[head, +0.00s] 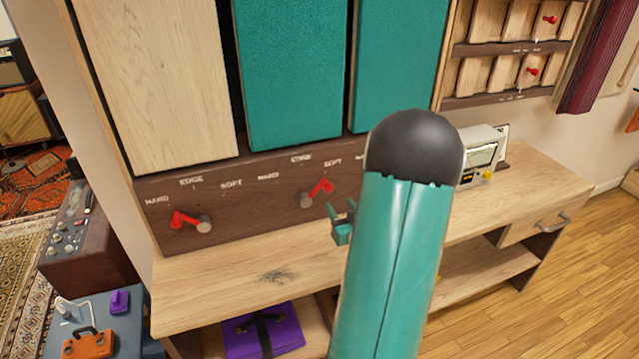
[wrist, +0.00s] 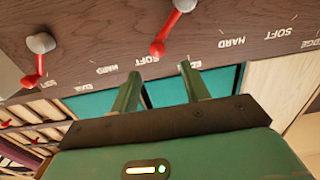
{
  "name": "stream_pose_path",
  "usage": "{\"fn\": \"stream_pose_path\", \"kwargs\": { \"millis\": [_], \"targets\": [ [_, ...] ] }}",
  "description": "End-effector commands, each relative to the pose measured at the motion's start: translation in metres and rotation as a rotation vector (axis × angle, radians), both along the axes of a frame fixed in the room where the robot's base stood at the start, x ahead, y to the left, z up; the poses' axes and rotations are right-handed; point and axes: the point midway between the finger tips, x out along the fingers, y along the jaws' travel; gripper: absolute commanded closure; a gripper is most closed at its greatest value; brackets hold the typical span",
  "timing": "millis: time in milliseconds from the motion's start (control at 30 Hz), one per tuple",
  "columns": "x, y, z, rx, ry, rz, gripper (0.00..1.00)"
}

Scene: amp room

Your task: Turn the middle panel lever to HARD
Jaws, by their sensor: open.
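The middle panel lever (head: 318,191) sits on the dark wooden strip (head: 243,211) below the middle teal panel (head: 292,75). Its red handle points up and right toward SOFT; its HARD mark is on the left. In the wrist view, which is upside down, the middle lever (wrist: 165,34) shows at the top, its red tip just beyond the fingertips. My gripper (wrist: 158,72) is open and empty, apart from the lever. In the head view my gripper (head: 343,224) is right of and below the lever, partly hidden behind my arm.
The left lever (head: 190,222) points to HARD. A right lever (wrist: 38,58) shows in the wrist view; my arm hides it in the head view. A bench top (head: 225,280) runs below the strip, with a grey device (head: 482,152) at right. A purple case (head: 262,332) lies underneath.

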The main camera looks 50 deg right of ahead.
Motion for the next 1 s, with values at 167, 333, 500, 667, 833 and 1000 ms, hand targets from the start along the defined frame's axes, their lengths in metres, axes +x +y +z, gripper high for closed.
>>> {"fn": "stream_pose_path", "kwargs": {
  "millis": [167, 333, 500, 667, 833, 1000],
  "targets": [
    [0.029, -0.017, 0.0, -0.001, -0.001, 0.002, 0.54],
    [0.059, -0.034, 0.0, -0.001, -0.002, 0.002, 0.54],
    [0.087, -0.048, 0.0, -0.001, -0.001, 0.003, 0.54],
    [0.104, -0.057, 0.0, 0.001, -0.001, 0.002, 0.54],
    [0.109, -0.059, 0.0, 0.001, 0.001, 0.002, 0.54],
    [0.109, -0.059, 0.0, 0.001, 0.001, 0.002, 0.54]
  ]
}}
